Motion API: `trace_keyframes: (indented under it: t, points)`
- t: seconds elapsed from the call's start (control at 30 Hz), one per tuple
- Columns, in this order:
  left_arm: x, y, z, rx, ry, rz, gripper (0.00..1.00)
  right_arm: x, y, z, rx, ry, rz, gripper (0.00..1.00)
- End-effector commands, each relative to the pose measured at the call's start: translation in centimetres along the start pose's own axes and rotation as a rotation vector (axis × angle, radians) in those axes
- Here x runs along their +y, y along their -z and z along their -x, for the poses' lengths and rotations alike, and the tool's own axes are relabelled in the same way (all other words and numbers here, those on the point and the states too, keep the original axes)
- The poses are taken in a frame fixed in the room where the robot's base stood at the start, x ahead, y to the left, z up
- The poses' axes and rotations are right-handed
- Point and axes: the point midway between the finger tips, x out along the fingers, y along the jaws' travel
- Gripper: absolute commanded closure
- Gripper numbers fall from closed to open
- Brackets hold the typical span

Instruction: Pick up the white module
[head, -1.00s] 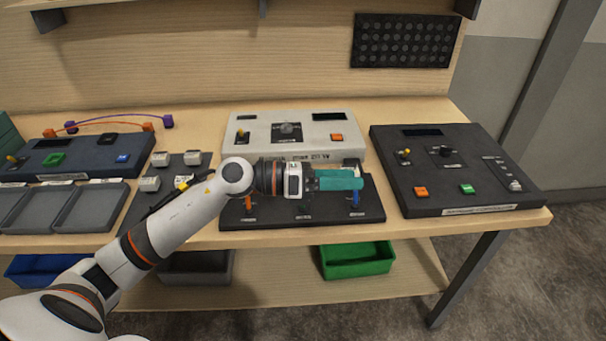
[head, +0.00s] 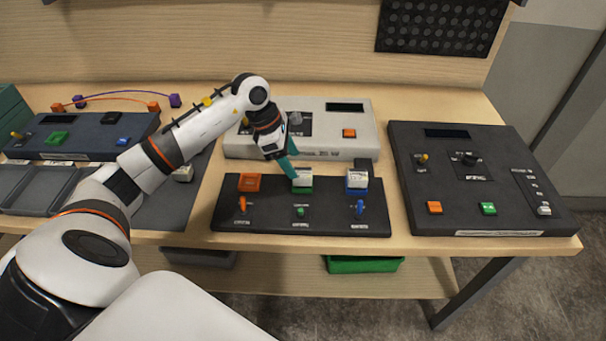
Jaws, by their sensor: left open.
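A white module (head: 302,178) sits in the green socket of the dark board (head: 230,215), in the middle of the table. Another white module (head: 357,178) sits in the blue socket to its right. The orange socket (head: 249,182) at the left bears no module. A further white module (head: 183,173) lies on the dark mat at the left, partly behind my arm. My left gripper (head: 290,166) is open and points down, its teal fingers just above and beside the green-socket module. I cannot tell whether they touch it. My right gripper is not in view.
A pale console (head: 350,148) stands behind the board, partly behind my left gripper. A black console (head: 470,205) is at the right. A blue-grey console (head: 85,140) and grey trays (head: 50,185) are at the left. A green bin (head: 362,264) is on the lower shelf.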

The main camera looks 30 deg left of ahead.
Motion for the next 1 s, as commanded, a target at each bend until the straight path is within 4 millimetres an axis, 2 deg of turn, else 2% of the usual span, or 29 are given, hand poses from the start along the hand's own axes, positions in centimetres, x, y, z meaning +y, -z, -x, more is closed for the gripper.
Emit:
trace_keyframes:
  t: [0.17, 0.3, 0.5, 0.7, 0.77, 1.0]
  points:
    - [0.2, 0.5, -1.2, 0.002, -0.005, -0.001, 0.38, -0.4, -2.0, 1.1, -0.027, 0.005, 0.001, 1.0]
    - [0.4, 1.2, -3.3, 0.003, -0.007, 0.001, 0.38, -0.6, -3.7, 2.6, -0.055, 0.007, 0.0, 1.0]
    - [0.3, 0.9, -5.4, 0.002, -0.001, 0.0, 0.38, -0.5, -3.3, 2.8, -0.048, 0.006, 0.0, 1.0]
    - [0.2, 0.8, -5.6, 0.002, 0.0, -0.001, 0.38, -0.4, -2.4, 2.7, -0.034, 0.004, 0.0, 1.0]
    - [0.2, 0.8, -5.6, 0.002, -0.001, -0.001, 0.45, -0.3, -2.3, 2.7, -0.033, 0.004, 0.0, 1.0]
    - [0.2, 0.8, -5.5, 0.001, 0.0, -0.001, 0.84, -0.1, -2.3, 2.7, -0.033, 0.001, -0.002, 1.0]
